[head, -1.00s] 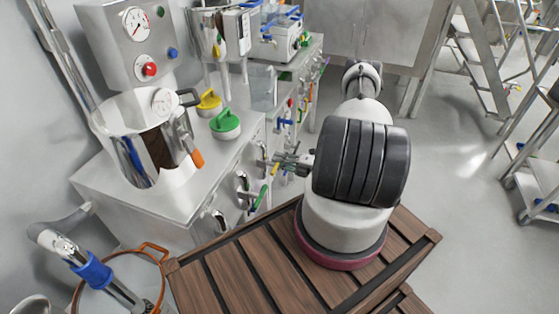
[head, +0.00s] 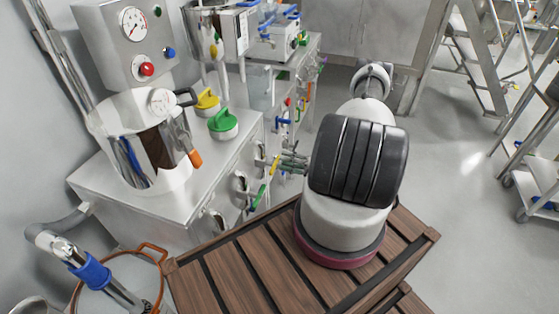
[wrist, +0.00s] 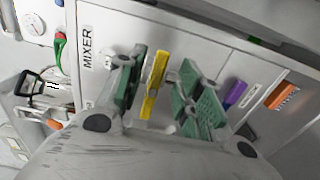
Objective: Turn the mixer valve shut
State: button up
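In the wrist view a yellow valve handle (wrist: 155,85) stands between the two green-padded fingers of my gripper (wrist: 168,95). The fingers are apart, with a clear gap between the handle and the right finger; the handle is closer to the left finger. I cannot tell whether it touches that finger. A "MIXER" label (wrist: 88,50) is on the panel just left of the left finger. In the head view the yellow handle (head: 274,165) shows at the tip of my gripper (head: 290,161), beside the cabinet front. The handle's base is partly hidden.
A green handle (wrist: 60,50) is left of the label; a purple handle (wrist: 235,95) and an orange handle (wrist: 281,95) are to the right. The steel cabinet (head: 150,205) carries a mixing vessel (head: 140,145). Open floor (head: 450,200) lies to the right.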

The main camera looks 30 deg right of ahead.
jog(key=v, duration=0.8)
jog(key=shift+s, duration=0.1)
